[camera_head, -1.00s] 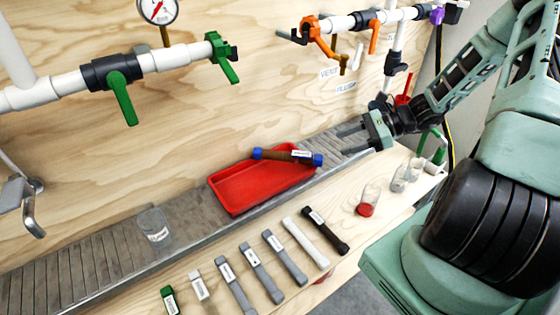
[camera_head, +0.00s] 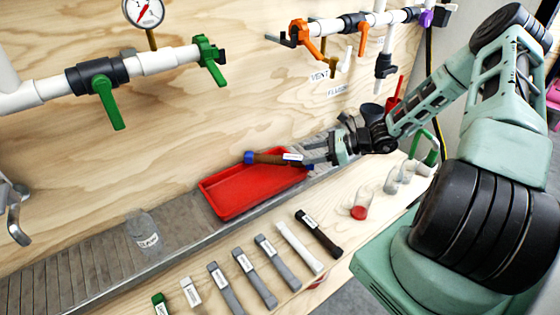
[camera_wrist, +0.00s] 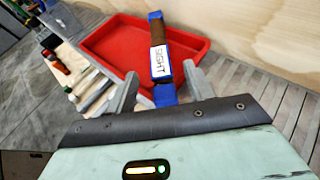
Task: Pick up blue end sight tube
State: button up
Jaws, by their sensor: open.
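The blue end sight tube (camera_head: 272,158) has a brown body, blue ends and a white label. It lies across the back right part of the red tray (camera_head: 217,207). In the wrist view the tube (camera_wrist: 157,50) points away from me, its label reads SIGHT, and its near blue end lies between my fingers. My gripper (camera_head: 308,152) is open at the tube's right end, with one finger on each side. In the wrist view my gripper (camera_wrist: 160,88) shows both fingers apart from the tube.
The tray sits on a grey slatted conveyor (camera_head: 90,262). A clear labelled cup (camera_head: 143,232) stands to its left. Several grey, white and black labelled tubes (camera_head: 255,275) lie in front on the wooden bench. Pipes with green (camera_head: 108,100) and orange valves are on the wall behind.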

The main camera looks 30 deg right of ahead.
aim_at(297, 157)
jog(key=shift+f+x, duration=0.2)
jog(key=shift+x, duration=2.55)
jog(key=shift+s+d, duration=0.1)
jog(key=shift+s, duration=0.05)
grip_shut()
